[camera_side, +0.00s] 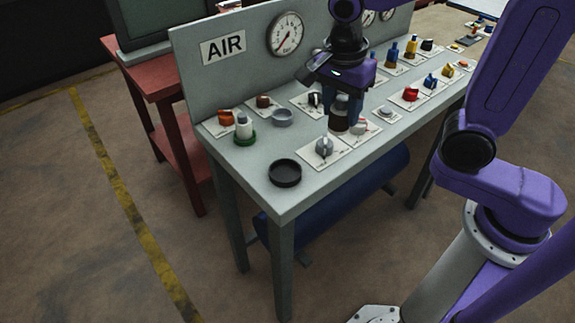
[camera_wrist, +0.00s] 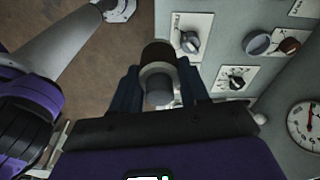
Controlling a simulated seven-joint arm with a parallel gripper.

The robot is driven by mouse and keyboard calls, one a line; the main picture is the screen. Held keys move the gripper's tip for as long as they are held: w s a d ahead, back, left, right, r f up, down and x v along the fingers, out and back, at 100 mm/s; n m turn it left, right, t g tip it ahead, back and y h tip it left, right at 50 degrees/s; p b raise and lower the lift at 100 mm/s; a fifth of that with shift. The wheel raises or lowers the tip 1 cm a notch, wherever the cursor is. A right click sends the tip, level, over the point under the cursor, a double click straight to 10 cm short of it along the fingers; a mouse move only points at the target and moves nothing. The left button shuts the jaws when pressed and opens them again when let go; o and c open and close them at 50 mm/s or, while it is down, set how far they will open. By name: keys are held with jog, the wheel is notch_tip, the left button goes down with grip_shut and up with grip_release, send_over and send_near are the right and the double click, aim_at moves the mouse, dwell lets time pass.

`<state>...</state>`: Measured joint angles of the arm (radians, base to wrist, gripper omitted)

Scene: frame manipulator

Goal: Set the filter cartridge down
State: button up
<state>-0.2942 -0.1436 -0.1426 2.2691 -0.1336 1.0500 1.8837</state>
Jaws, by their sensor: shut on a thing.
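My gripper (camera_wrist: 157,88) is shut on the filter cartridge (camera_wrist: 156,53), a cylinder with a dark brown body and a grey neck and top. In the side view the cartridge (camera_side: 338,121) hangs upright below my gripper (camera_side: 342,97), over the near part of the grey bench (camera_side: 250,178). Whether its bottom touches the bench cannot be told. An empty black round dish (camera_side: 285,173) lies at the bench's near left corner. A white cylinder with a green base (camera_side: 243,130) stands near the left edge.
Panels with knobs surround the cartridge, including a grey knob (camera_side: 324,147) close in front and a red knob (camera_side: 411,94) to the right. A shallow grey cup (camera_side: 282,117) sits behind. The AIR back panel (camera_side: 225,47) with a gauge (camera_side: 286,34) rises at the rear.

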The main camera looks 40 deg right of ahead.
jog(key=s+a, duration=0.2)
jog(key=s, duration=0.3)
send_over(288, 172)
jog(key=f, duration=1)
jog(key=shift+s+a, duration=0.25)
jog(key=shift+w+a+f, duration=0.1)
jog(key=shift+w+f, duration=0.1)
jog(key=shift+f, duration=1.55)
jog(key=shift+f, duration=0.15)
jog(key=o, duration=1.1)
jog(key=shift+c, duration=0.2)
